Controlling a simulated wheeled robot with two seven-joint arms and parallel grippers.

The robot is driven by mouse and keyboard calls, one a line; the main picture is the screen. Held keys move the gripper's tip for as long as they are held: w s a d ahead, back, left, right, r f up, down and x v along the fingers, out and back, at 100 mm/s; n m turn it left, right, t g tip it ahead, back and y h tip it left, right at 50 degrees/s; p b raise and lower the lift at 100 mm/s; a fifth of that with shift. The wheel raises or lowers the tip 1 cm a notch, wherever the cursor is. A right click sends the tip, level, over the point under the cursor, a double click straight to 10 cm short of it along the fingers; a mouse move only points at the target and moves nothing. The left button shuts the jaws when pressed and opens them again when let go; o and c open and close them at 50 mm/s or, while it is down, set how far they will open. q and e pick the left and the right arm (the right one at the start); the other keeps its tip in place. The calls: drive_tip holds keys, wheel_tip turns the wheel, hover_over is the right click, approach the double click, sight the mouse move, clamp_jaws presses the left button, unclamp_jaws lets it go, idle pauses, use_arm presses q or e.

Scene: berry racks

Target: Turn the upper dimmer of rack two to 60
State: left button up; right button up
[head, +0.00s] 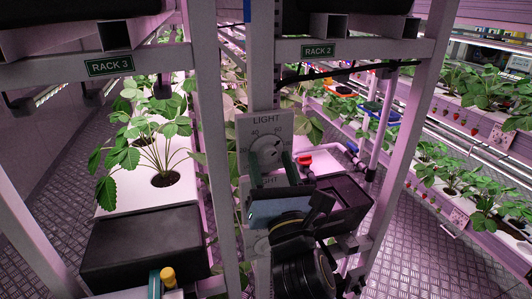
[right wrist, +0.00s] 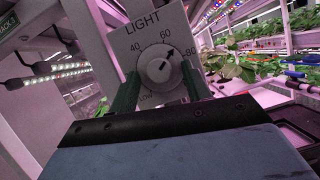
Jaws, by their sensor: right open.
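The upper dimmer of rack two is a grey LIGHT plate (head: 284,126) with a round knob (head: 267,150), on the post beside the RACK 2 sign (head: 318,51). In the right wrist view the knob (right wrist: 161,69) has its pointer up and right, apparently between 60 and 80. My right gripper (head: 270,162) is open, its two green fingers apart on either side of the knob's lower part. The wrist view shows the fingers (right wrist: 160,80) flanking the knob; contact cannot be told. A second LIGHT plate (head: 268,181) below is mostly hidden by my gripper. My left gripper is not in view.
Rack three, with its RACK 3 sign (head: 109,66), stands left with a strawberry plant (head: 150,145) and a black tray (head: 145,245). A yellow-capped item (head: 168,276) is at the bottom. A red-handled valve (head: 305,161) sits close right of the dimmer. More berry racks line the right.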

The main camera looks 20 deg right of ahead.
drive_tip(key=shift+c, duration=0.3)
drive_tip(key=shift+c, duration=1.1)
drive_tip(key=shift+r, duration=0.1)
drive_tip(key=c, duration=0.7)
drive_tip(key=n+y+p, duration=0.1)
drive_tip(key=n, duration=0.1)
drive_tip(key=n+y+p, duration=0.1)
drive_tip(key=p, duration=0.1)
drive_tip(key=n+y+p, duration=0.1)
drive_tip(key=n, duration=0.1)
drive_tip(key=shift+d+r+n+p, duration=0.25)
drive_tip(key=shift+n+p, duration=0.05)
drive_tip(key=shift+f+n+y+p, duration=0.2)
drive_tip(key=shift+n+y+p, duration=0.45)
drive_tip(key=shift+n, duration=0.55)
drive_tip(key=o, duration=1)
